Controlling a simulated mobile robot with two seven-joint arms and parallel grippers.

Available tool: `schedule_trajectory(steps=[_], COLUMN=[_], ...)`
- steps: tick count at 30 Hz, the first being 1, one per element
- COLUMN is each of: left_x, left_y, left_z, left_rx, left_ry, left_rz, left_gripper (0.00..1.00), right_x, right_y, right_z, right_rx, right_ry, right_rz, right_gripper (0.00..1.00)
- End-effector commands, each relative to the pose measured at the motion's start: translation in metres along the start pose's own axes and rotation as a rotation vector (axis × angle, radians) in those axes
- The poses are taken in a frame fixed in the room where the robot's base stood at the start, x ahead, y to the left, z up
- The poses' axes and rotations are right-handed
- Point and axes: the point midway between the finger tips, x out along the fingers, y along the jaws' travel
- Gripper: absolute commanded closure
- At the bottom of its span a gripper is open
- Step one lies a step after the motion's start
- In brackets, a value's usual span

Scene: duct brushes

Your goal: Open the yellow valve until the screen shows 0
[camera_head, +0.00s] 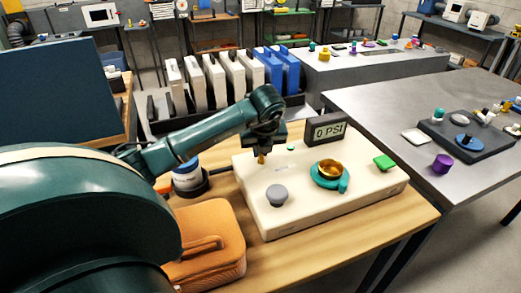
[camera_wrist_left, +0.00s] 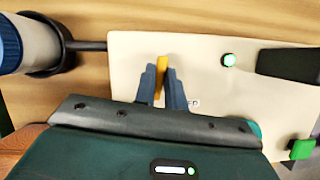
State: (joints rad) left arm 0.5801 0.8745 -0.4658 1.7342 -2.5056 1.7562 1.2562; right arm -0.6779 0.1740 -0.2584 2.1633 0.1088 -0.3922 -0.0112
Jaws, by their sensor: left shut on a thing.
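The yellow valve (camera_head: 261,159) is a narrow yellow handle at the back left of a cream panel box (camera_head: 310,205). My left gripper (camera_head: 262,150) is above it, pointing down. In the left wrist view the gripper (camera_wrist_left: 161,88) has its two grey fingers on either side of the yellow handle (camera_wrist_left: 162,66), shut on it. The fingers hide part of the valve. The screen (camera_head: 327,129) at the back edge of the box reads 0 PSI. A small round green light (camera_wrist_left: 229,60) glows on the panel. My right gripper is out of view.
The panel also carries a grey knob (camera_head: 277,194), a brass cup in a teal ring (camera_head: 330,174) and a green block (camera_head: 384,162). An orange case (camera_head: 208,240) and a white-and-blue can (camera_head: 187,175) stand to the left. Wooden tabletop is bare in front of the box.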

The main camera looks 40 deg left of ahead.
Motion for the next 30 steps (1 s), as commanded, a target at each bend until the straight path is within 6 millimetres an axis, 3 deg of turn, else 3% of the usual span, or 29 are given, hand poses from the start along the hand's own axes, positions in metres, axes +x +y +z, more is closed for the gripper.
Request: schedule_trajectory(steps=[9,24,25,30], left_x=[-0.0006,-0.0006,-0.0006,-0.0004], left_y=[-0.0004,0.0,0.0,-0.0001], left_z=[0.0009,0.001,0.001,0.0007], left_rx=[-0.095,-0.108,-0.108,-0.107], left_ry=[-0.001,-0.001,-0.001,0.0], left_rz=[0.037,0.043,0.043,0.043], left_gripper=[1.0,1.0,0.86,0.72], right_x=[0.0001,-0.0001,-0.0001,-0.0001], right_y=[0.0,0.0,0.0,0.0], right_z=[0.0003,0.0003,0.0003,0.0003], right_rx=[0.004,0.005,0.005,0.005], right_ry=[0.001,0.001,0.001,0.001], right_rz=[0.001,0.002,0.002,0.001], right_gripper=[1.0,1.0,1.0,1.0])
